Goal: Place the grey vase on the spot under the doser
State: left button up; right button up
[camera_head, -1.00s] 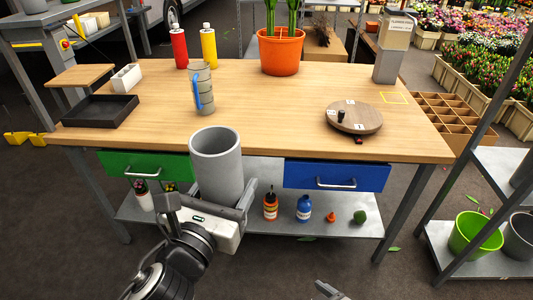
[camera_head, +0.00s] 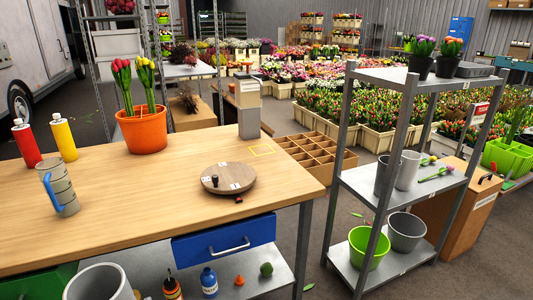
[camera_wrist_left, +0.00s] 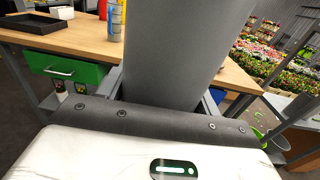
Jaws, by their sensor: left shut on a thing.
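The grey vase (camera_head: 100,284) shows at the bottom left of the head view, in front of the workbench, only its upper part in frame. In the left wrist view the vase (camera_wrist_left: 178,50) stands between the fingers of my left gripper (camera_wrist_left: 165,92), which is shut on it. The doser (camera_head: 248,108) is a beige and grey dispenser at the bench's far right edge. A yellow square outline (camera_head: 262,150) marks the spot on the bench top in front of it; the spot is empty. My right gripper is not in view.
A round wooden turntable (camera_head: 229,178) sits on the bench near the spot. An orange pot with tulips (camera_head: 142,130), a measuring jug (camera_head: 62,190) and red and yellow bottles stand further left. A metal shelf (camera_head: 400,195) with pots stands right of the bench.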

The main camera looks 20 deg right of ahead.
aim_at(262, 149)
jog(key=z, duration=2.1)
jog(key=i, duration=2.1)
jog(key=u, duration=1.15)
jog(key=i, duration=0.5)
jog(key=z, duration=0.1)
